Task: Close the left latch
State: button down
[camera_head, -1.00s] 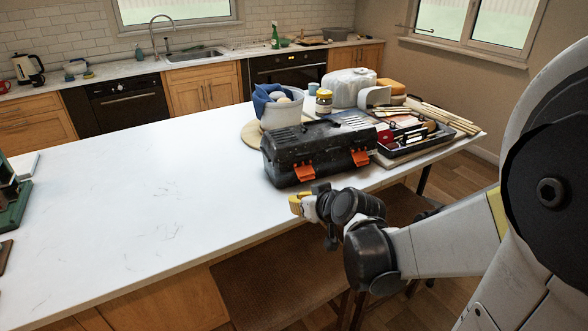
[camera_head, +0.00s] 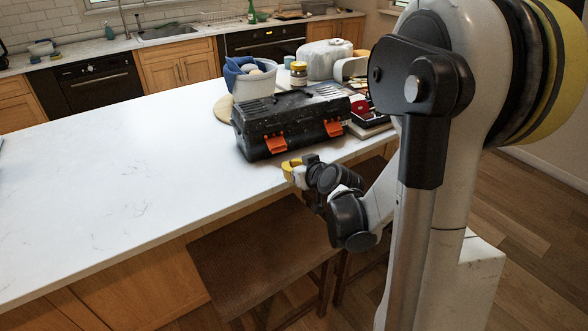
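A black toolbox (camera_head: 292,121) stands on the white counter near its front edge. Its front has two orange latches: the left latch (camera_head: 276,144) and the right latch (camera_head: 333,128). Both appear tilted outward from the box front, but their exact state is too small to tell. My gripper (camera_head: 289,168), with yellow fingers, is at the counter's front edge, just in front of and below the left latch, apart from it. The fingers are small and partly hidden by the wrist, so their opening is unclear. It holds nothing that I can see.
Behind the toolbox are a white pot with blue cloth (camera_head: 250,78), a jar (camera_head: 298,73) and a white container (camera_head: 324,58). A tray of tools (camera_head: 368,117) is to the right. The counter (camera_head: 120,190) is clear on the left. A stool (camera_head: 262,262) stands below.

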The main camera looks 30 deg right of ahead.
aim_at(279, 149)
jog(key=shift+b+x, duration=0.5)
jog(key=shift+x, duration=1.2)
jog(key=shift+w+d+p, duration=0.2)
jog(key=shift+w+p, duration=0.1)
jog(key=shift+w, duration=1.95)
jog(key=shift+w+r, duration=0.1)
jog(key=shift+w, duration=0.15)
notch_tip(279, 149, up, 2)
jog(key=shift+s+r+p, duration=0.1)
jog(key=shift+r+p, duration=0.05)
jog(key=shift+p, duration=1.05)
jog(key=shift+p+v, duration=0.45)
jog(key=shift+v, duration=0.5)
jog(key=shift+s+r+p, duration=0.4)
jog(key=shift+r+p, duration=0.2)
jog(key=shift+s+r+p, duration=0.25)
jog(key=shift+r+p, duration=0.35)
jog(key=r, duration=0.1)
jog(key=w+r+p, duration=0.2)
jog(key=r, duration=0.1)
jog(key=shift+w, duration=0.1)
